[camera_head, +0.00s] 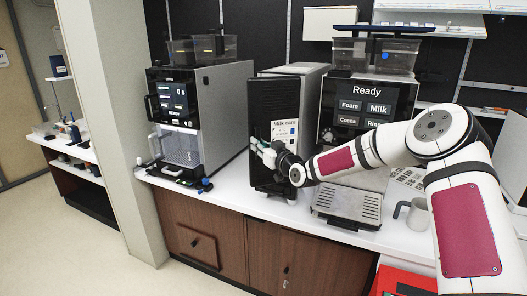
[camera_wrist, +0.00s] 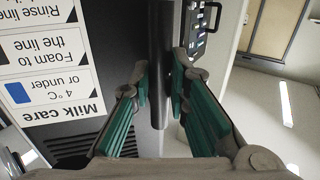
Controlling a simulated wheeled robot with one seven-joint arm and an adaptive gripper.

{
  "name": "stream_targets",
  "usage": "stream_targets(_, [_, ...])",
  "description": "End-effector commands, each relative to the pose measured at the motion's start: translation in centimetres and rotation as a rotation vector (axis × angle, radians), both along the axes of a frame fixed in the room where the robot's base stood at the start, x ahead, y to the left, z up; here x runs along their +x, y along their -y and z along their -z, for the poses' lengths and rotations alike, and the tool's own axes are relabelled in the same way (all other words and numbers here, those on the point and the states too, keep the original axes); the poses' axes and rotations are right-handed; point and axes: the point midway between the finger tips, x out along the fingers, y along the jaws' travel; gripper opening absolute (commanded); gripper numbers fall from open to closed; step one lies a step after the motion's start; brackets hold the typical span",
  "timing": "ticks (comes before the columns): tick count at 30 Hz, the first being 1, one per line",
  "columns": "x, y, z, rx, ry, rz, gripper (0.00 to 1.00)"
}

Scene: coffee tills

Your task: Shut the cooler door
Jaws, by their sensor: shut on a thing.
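The cooler (camera_head: 297,70) stands on the counter between two coffee machines, with a black front door (camera_head: 262,105). A white "Milk care" label (camera_head: 285,130) is on the door and shows upside down in the wrist view (camera_wrist: 45,60). My gripper (camera_head: 263,150) is at the door's left side, at about mid-height. In the wrist view its green-padded fingers (camera_wrist: 160,90) are on either side of a dark upright bar, the door handle (camera_wrist: 160,50), and shut on it. I cannot tell how wide any gap between door and cooler body is.
A coffee machine (camera_head: 225,100) stands left of the cooler. Another machine with a "Ready" screen (camera_head: 365,90) and a drip tray (camera_head: 347,203) stands right. A grey mug (camera_head: 417,214) is near my arm. Wooden cabinets (camera_head: 215,230) are below the counter; the floor at left is clear.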

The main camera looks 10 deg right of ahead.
Motion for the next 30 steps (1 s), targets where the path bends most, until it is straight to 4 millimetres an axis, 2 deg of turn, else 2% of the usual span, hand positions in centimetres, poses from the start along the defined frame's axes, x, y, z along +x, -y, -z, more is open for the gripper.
stream_targets(2, [0.5,-0.4,0.2,-0.001,0.000,-0.003,0.00])
stream_targets(14, [0.7,-0.5,0.1,-0.001,-0.002,-0.003,0.00])
stream_targets(30, [4.8,-1.4,0.4,0.000,-0.002,-0.001,0.00])
